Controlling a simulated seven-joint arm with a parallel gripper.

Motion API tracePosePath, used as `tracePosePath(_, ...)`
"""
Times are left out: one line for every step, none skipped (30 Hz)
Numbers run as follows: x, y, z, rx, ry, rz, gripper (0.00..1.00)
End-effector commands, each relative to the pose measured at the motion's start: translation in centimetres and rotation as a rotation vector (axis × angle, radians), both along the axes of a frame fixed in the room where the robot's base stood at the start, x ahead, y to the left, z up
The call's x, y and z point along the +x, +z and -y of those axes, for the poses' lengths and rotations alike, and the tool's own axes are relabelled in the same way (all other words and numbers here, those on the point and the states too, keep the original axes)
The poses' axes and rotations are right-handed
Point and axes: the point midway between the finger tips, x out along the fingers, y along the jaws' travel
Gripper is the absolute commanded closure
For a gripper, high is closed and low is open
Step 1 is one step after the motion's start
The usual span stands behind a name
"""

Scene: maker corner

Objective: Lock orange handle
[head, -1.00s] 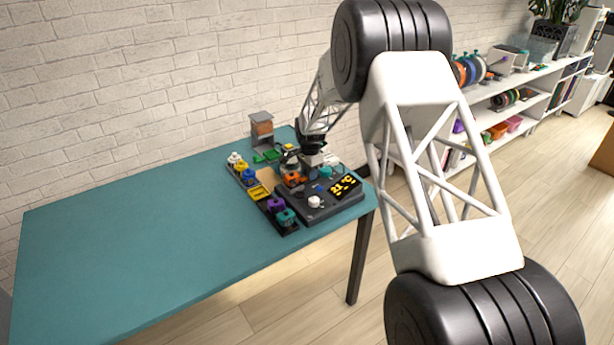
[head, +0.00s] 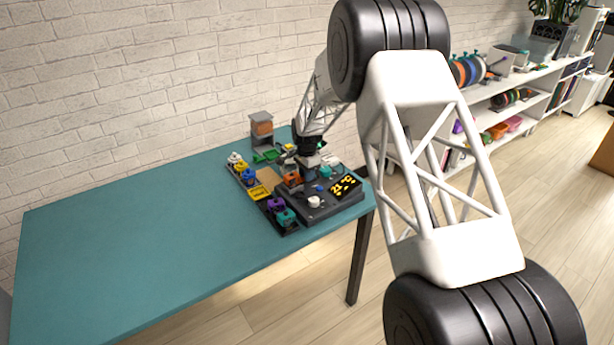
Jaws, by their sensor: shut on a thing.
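The orange handle (head: 292,179) sits on the left part of a dark grey device (head: 330,209) at the right end of the teal table. It is small in the head view and partly covered by my gripper, so its exact turn or tilt cannot be told. My gripper (head: 304,177) points down over the device, right at the orange handle. Its fingers are small and partly hidden; it appears closed on the handle.
The device has a white knob (head: 315,202), a teal knob (head: 326,172) and a black display with yellow signs (head: 346,186). The teal table (head: 130,235) is clear further left.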

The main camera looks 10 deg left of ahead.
Motion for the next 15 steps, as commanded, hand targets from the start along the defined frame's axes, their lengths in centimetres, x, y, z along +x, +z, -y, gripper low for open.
tracePosePath(-0.04, 0.10, -0.13, 0.001, 0.000, 0.002, 0.90)
tracePosePath(-0.07, 0.11, -0.18, 0.001, 0.000, 0.002, 0.90)
tracePosePath(-0.14, 0.11, -0.24, 0.001, 0.000, 0.002, 0.90)
tracePosePath(-0.18, 0.11, -0.28, 0.001, 0.000, 0.002, 0.90)
tracePosePath(-0.22, 0.11, -0.32, 0.001, 0.000, 0.002, 0.90)
tracePosePath(-0.28, 0.11, -0.38, 0.001, 0.000, 0.002, 0.90)
tracePosePath(-0.32, 0.11, -0.42, 0.001, 0.000, 0.002, 0.90)
tracePosePath(-0.36, 0.11, -0.46, 0.001, 0.000, 0.002, 0.90)
tracePosePath(-0.42, 0.11, -0.52, 0.001, 0.000, 0.002, 0.90)
tracePosePath(-0.47, 0.11, -0.57, 0.001, 0.000, 0.002, 0.90)
tracePosePath(-0.51, 0.11, -0.61, 0.001, 0.000, 0.002, 0.90)
tracePosePath(-0.57, 0.11, -0.66, 0.001, 0.000, 0.002, 0.90)
tracePosePath(-0.62, 0.11, -0.70, 0.001, 0.000, 0.002, 0.90)
tracePosePath(-0.65, 0.11, -0.75, 0.001, 0.000, 0.002, 0.90)
tracePosePath(-0.71, 0.11, -0.79, 0.001, 0.000, 0.002, 0.90)
